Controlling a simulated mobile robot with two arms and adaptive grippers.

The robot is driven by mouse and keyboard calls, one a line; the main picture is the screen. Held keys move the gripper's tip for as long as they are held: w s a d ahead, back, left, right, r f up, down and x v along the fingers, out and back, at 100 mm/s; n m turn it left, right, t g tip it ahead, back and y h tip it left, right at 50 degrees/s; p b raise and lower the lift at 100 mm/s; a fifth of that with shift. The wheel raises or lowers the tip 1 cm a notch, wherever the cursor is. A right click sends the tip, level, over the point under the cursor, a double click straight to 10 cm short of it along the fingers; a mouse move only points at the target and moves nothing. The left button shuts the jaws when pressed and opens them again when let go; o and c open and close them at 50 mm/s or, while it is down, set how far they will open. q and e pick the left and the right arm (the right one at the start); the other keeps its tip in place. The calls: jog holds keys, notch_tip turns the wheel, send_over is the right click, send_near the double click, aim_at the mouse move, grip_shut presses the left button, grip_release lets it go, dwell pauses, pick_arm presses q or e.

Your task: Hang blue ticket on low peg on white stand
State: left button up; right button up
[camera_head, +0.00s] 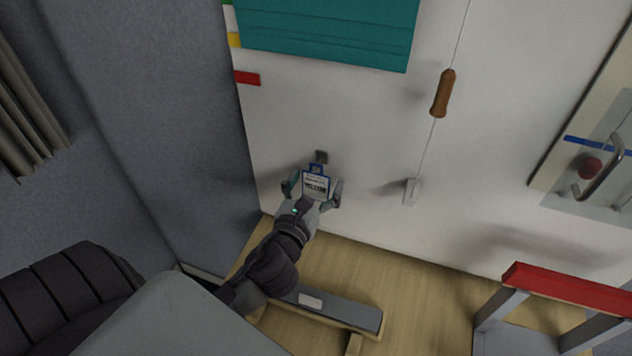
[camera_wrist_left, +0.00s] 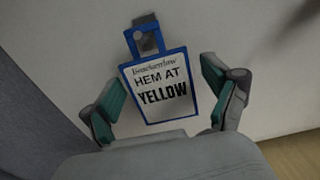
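The blue ticket (camera_head: 316,186) is a blue-framed tag with a white, printed face and a square loop at its top. It is upright against the white panel (camera_head: 345,115). A small grey peg (camera_head: 321,157) shows at the loop; in the left wrist view the peg (camera_wrist_left: 147,41) appears inside the loop of the ticket (camera_wrist_left: 158,98). I cannot tell how firmly the loop rests on it. My left gripper (camera_head: 314,184) is open, with one green-padded finger on each side of the ticket; gaps show between fingers and ticket. My right gripper is not in view.
A wooden handle (camera_head: 443,93) hangs on a cord to the right, above a small grey switch (camera_head: 411,191). A teal board (camera_head: 325,28) is above. A red-topped frame (camera_head: 568,288) stands at lower right. A grey wall (camera_head: 175,110) is at left.

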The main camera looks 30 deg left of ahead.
pick_arm(q)
jog(key=v, duration=1.2)
